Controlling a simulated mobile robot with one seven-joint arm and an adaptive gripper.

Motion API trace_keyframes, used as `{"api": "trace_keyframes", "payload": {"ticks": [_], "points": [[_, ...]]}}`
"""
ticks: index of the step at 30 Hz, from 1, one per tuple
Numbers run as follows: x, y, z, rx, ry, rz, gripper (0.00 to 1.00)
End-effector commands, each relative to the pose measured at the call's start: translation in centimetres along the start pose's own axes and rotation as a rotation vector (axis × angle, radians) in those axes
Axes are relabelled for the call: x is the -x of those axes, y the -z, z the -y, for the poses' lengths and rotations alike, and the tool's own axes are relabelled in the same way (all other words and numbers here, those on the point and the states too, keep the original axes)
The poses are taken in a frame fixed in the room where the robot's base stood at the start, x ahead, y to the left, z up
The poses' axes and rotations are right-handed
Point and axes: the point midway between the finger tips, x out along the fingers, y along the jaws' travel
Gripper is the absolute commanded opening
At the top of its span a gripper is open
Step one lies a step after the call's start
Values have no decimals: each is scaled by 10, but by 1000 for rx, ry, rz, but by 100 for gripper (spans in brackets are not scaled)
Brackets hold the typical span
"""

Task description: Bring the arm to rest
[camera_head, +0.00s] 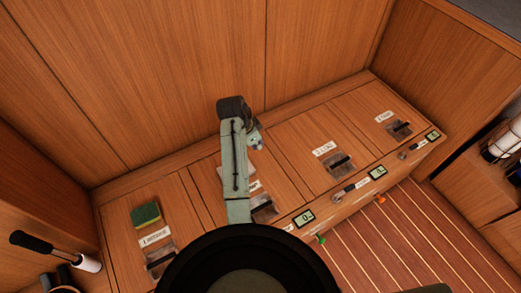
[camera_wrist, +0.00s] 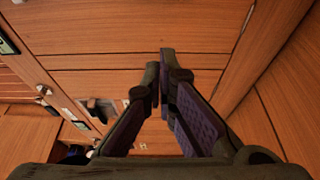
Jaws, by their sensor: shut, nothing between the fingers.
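My gripper (camera_wrist: 162,72) shows in the wrist view, its two dark fingers with purple pads brought together at the tips. Nothing is held between them. The fingers point over the wooden bench top (camera_wrist: 120,62), with no contact visible. In the head view my pale green arm reaches up the picture over the bench (camera_head: 290,135), towards the wood-panelled back wall. My gripper cannot be made out clearly there, being largely hidden by the arm.
A green and yellow sponge (camera_head: 145,215) lies on the bench at left. Labelled dark recessed fittings (camera_head: 338,165) and small displays (camera_head: 378,173) line the bench. A black-handled lever (camera_head: 35,243) stands at far left. Slatted floor (camera_head: 400,240) lies in front.

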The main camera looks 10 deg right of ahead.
Motion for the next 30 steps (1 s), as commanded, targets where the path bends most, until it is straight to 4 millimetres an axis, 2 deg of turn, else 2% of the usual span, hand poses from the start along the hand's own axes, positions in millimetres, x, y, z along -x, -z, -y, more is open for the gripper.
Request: {"api": "trace_keyframes", "payload": {"ticks": [4,11,14,16,17,20,24,26,27,29,30], "points": [[9,0,0,0,1,0,0],[10,0,0,0,0,0,0],[20,7,8,33,54,-17,0],[37,17,23,92,144,-50,0],[47,22,31,128,194,-72,0],[97,44,58,269,389,-183,0],[185,68,85,466,644,-407,0],[225,76,90,539,735,-517,0],[252,80,91,581,789,-595,0],[292,84,90,641,862,-715,0],[319,86,87,676,904,-797,0]]}}
